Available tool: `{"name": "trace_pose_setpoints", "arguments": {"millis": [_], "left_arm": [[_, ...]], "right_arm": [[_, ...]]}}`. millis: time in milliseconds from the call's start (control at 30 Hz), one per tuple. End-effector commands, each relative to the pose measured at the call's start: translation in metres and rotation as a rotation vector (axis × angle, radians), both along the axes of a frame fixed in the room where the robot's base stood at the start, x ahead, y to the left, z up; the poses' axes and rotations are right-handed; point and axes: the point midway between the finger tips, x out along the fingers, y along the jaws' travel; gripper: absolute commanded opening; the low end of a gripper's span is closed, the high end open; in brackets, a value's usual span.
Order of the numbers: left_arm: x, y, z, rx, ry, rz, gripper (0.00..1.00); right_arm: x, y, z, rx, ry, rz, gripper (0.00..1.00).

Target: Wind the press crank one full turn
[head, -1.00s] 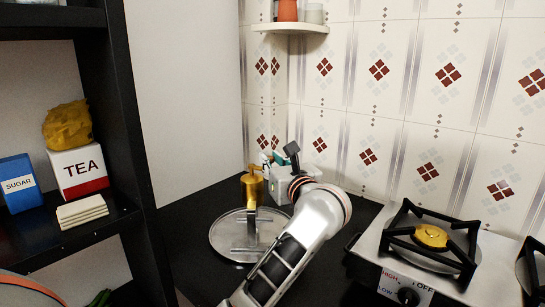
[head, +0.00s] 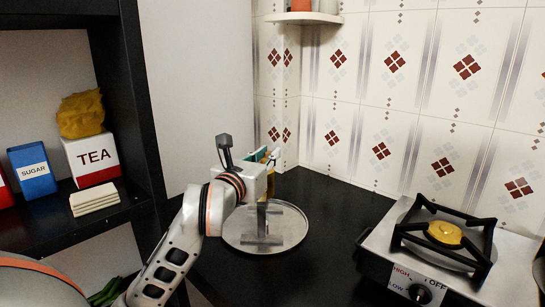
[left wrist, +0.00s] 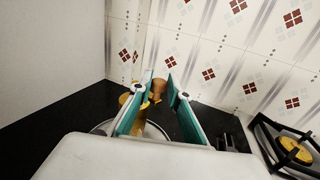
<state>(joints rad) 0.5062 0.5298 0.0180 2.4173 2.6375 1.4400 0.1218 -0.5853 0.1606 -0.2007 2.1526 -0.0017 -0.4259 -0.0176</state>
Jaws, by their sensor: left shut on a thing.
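The brass press stands over a round grey tray (head: 296,238). In the head view my left gripper (head: 264,155) and its wrist hide most of the press, and only slivers of brass (head: 271,180) show. In the left wrist view the teal fingers of my left gripper (left wrist: 159,74) reach to the crank's orange-brown knob (left wrist: 158,86). The fingers are shut on this knob, with one on each side. The brass crank arm (left wrist: 144,98) shows just left of the knob. The brass body (left wrist: 124,99) is partly hidden behind the left finger. My right gripper is in neither view.
A stove (head: 395,245) with a black grate stands at the right. A dark shelf (head: 140,205) at the left holds a tea box (head: 92,158) and a sugar box (head: 32,168). Tiled wall (head: 365,130) lies behind. The counter (head: 325,215) between tray and stove is clear.

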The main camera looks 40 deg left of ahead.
Motion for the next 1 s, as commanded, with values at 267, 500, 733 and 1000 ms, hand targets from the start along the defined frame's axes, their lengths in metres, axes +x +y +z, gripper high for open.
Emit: {"name": "trace_pose_setpoints", "arguments": {"millis": [267, 500, 733, 1000], "left_arm": [[-0.0029, 0.0034, -0.0009, 0.000, 0.001, -0.065, 0.00], [-0.0036, 0.0041, -0.0004, -0.001, 0.001, -0.080, 0.00], [-0.0035, 0.0041, -0.0005, -0.001, 0.002, -0.079, 0.00], [-0.0035, 0.0040, -0.0006, -0.001, 0.002, -0.079, 0.34]], "right_arm": [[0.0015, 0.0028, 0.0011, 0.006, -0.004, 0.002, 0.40], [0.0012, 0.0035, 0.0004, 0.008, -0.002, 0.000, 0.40], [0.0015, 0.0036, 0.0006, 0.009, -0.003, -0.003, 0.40], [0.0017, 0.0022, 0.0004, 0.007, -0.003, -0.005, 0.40]]}}
